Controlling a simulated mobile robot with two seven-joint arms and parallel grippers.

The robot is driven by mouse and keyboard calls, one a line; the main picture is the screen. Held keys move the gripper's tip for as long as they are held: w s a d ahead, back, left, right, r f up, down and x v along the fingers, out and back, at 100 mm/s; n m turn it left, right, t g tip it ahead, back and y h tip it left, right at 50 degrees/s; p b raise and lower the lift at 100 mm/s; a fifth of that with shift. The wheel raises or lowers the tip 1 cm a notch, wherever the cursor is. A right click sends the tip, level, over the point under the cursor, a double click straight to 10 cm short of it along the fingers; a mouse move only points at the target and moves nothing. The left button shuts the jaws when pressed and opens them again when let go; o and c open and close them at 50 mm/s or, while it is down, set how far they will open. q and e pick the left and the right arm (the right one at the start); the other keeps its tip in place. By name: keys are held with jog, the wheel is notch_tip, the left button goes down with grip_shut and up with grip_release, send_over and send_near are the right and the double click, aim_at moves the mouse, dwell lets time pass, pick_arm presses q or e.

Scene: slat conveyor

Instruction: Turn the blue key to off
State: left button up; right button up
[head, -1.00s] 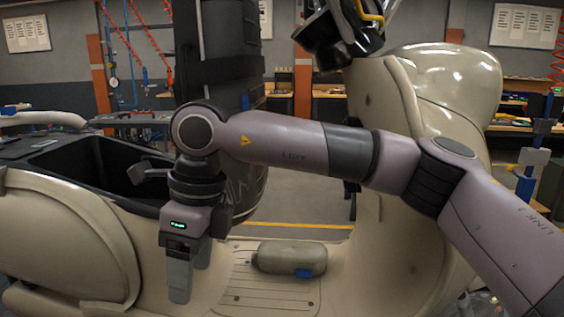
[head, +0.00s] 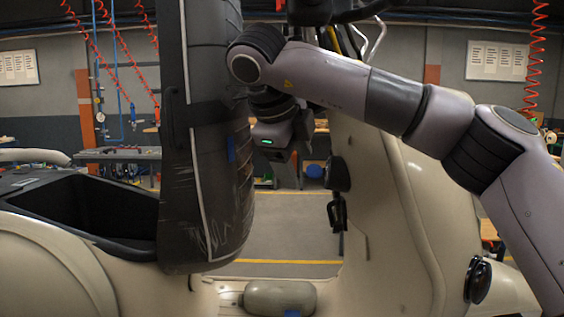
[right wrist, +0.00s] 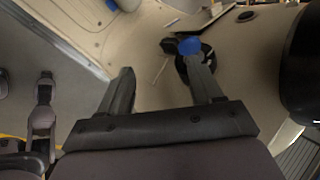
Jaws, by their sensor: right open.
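The blue key (head: 314,171) shows as a small blue head beside a round black lock (head: 338,174) on the inner face of the cream scooter's front shield (head: 385,235). In the right wrist view the blue key (right wrist: 189,46) lies just beyond the tip of the right-hand finger, which partly covers the black lock. My right gripper (head: 283,170) is open and empty, a little left of the key in the head view. Its spread fingers show in the right wrist view (right wrist: 158,80). The key's turn position is too small to read. My left gripper is not in view.
A large dark upright seat-like part (head: 205,150) stands close left of my right gripper. A black hook (head: 337,212) hangs below the lock.

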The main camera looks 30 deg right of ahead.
aim_at(312, 169)
jog(key=w+d, duration=0.2)
jog(key=d, duration=0.1)
jog(key=w+d+p, duration=0.1)
jog(key=shift+d+r, duration=0.1)
jog(key=shift+d, duration=0.1)
jog(key=shift+x, duration=1.05)
jog(key=shift+w+d+f, duration=0.25)
jog(key=shift+d+f, duration=0.05)
jog(key=shift+f, duration=0.15)
